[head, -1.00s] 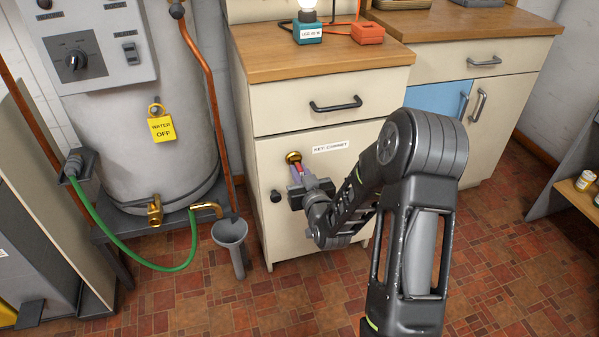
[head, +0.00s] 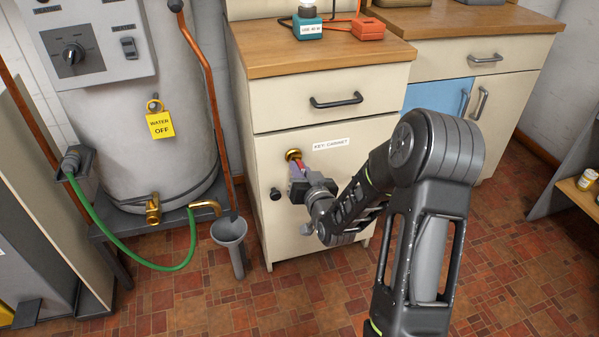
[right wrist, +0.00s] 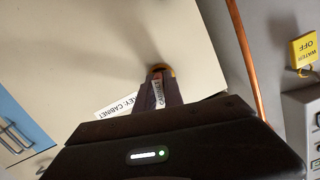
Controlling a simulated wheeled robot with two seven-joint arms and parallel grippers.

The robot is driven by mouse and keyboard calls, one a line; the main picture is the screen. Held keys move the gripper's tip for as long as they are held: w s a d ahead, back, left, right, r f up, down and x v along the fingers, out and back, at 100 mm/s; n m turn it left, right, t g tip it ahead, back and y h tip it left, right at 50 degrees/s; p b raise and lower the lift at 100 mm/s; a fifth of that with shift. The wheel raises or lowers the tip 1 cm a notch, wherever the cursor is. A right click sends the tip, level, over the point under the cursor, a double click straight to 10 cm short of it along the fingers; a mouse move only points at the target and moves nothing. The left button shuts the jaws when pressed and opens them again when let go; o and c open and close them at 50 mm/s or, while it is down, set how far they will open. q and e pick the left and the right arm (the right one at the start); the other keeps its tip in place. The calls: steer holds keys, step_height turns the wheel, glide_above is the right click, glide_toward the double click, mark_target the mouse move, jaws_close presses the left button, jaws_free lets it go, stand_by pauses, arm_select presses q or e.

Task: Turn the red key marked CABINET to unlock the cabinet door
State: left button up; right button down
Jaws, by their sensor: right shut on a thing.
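The cabinet door (head: 336,194) is cream and closed, with a small white label reading KEY CABINET (head: 331,145). A round brass lock (head: 293,155) sits near its upper left. My right gripper (head: 299,172) is at the lock, shut on the red key (head: 299,166), of which only a little red shows between the fingers. In the right wrist view, the key's white tag (right wrist: 158,93) shows between the fingers, in front of the brass lock (right wrist: 161,69). The fingers hide most of the key. My left gripper is not in view.
A dark knob (head: 275,194) sits on the door left of my gripper. A grey funnel (head: 229,231) stands at the cabinet's lower left. A tank with a yellow WATER OFF tag (head: 160,125) and a copper pipe (head: 206,90) is further left. The floor in front is clear.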

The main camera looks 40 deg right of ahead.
steer(key=shift+w+m+y+b, duration=0.1)
steer(key=shift+m+y+b, duration=0.2)
steer(key=shift+m+b, duration=0.6)
steer(key=shift+r+m, duration=0.15)
steer(key=shift+m, duration=0.45)
steer(key=shift+t, duration=0.3)
steer(key=shift+d+m+b, duration=0.1)
steer(key=shift+m+b, duration=0.5)
steer(key=shift+m, duration=0.1)
steer(key=shift+m+t+b, duration=0.3)
steer(key=shift+m+b, duration=0.1)
steer(key=shift+m, duration=0.2)
steer(key=shift+r+m+y+b, duration=0.2)
steer(key=shift+m+y+b, duration=0.15)
steer(key=shift+m, duration=0.35)
steer(key=shift+r+m, duration=0.2)
steer(key=shift+m, duration=0.6)
